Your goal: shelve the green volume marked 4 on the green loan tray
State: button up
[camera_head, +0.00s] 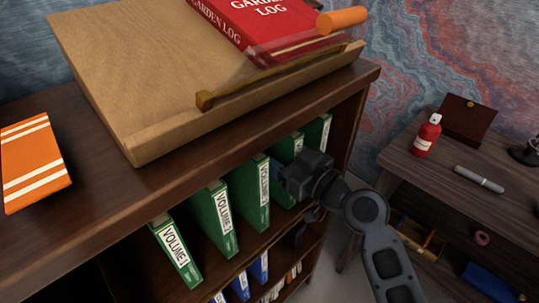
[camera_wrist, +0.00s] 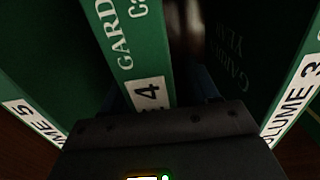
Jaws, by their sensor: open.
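The green volume marked 4 (camera_head: 287,150) stands upright on the upper shelf of the bookcase, partly hidden behind my gripper (camera_head: 284,178). In the wrist view the spine of volume 4 (camera_wrist: 140,55) rises just left of centre, with its number label close to the gripper body (camera_wrist: 165,100). My gripper is open at the spine. Dark blue finger parts show faintly on both sides of it, but I cannot tell whether they touch it. I see no green loan tray in either view.
Volume 3 (camera_head: 258,190) and volume 5 (camera_head: 318,130) flank volume 4 closely. Volume 2 (camera_head: 222,218) and volume 1 (camera_head: 176,250) stand further left. A wooden slope (camera_head: 130,75) holding a red book (camera_head: 245,25) overhangs above. A side desk (camera_head: 440,175) stands right.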

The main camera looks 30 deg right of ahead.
jog(key=shift+c, duration=0.2)
grip_shut()
dwell(0.3)
